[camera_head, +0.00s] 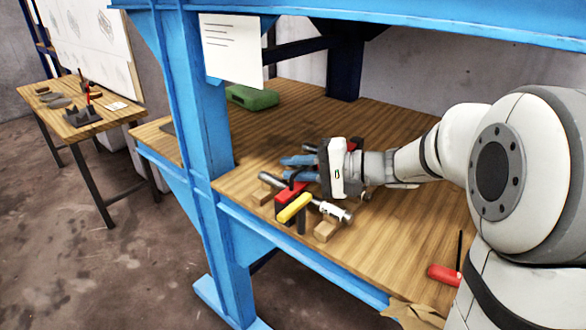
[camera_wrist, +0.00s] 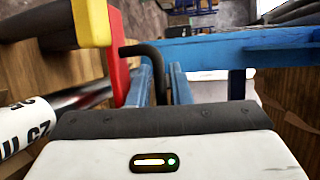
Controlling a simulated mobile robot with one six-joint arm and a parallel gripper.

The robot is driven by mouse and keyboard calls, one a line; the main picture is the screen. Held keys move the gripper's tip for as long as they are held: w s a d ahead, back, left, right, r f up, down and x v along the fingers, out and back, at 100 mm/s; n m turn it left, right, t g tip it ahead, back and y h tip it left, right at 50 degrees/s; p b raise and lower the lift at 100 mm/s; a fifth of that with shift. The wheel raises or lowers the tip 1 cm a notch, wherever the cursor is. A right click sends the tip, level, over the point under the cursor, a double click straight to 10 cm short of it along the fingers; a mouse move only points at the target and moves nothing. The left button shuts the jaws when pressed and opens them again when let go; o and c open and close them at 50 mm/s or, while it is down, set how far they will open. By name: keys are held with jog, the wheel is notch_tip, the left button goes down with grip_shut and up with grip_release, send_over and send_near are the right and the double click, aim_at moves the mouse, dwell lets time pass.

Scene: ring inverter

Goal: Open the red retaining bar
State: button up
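The red retaining bar (camera_head: 288,194) lies across a metal cylinder on the workbench, with a yellow grip (camera_head: 295,207) at its near side. In the wrist view the red bar (camera_wrist: 118,55) stands upright at upper left, beside the yellow grip (camera_wrist: 92,22). A black bent rod (camera_wrist: 150,52) reaches from the red bar toward my fingers. My gripper (camera_head: 300,168) is just beyond the bar, its two blue fingers apart. In the wrist view my gripper (camera_wrist: 166,82) shows a gap between the fingers, with the rod's end at or between them; contact cannot be told.
The metal cylinder (camera_head: 338,211) has a white label and lies by small wooden blocks (camera_head: 326,231). A blue post (camera_head: 205,100) stands left of it. A green case (camera_head: 252,97) sits farther back. A red-handled tool (camera_head: 444,275) lies front right. The bench's middle is clear.

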grip_shut()
dwell(0.4)
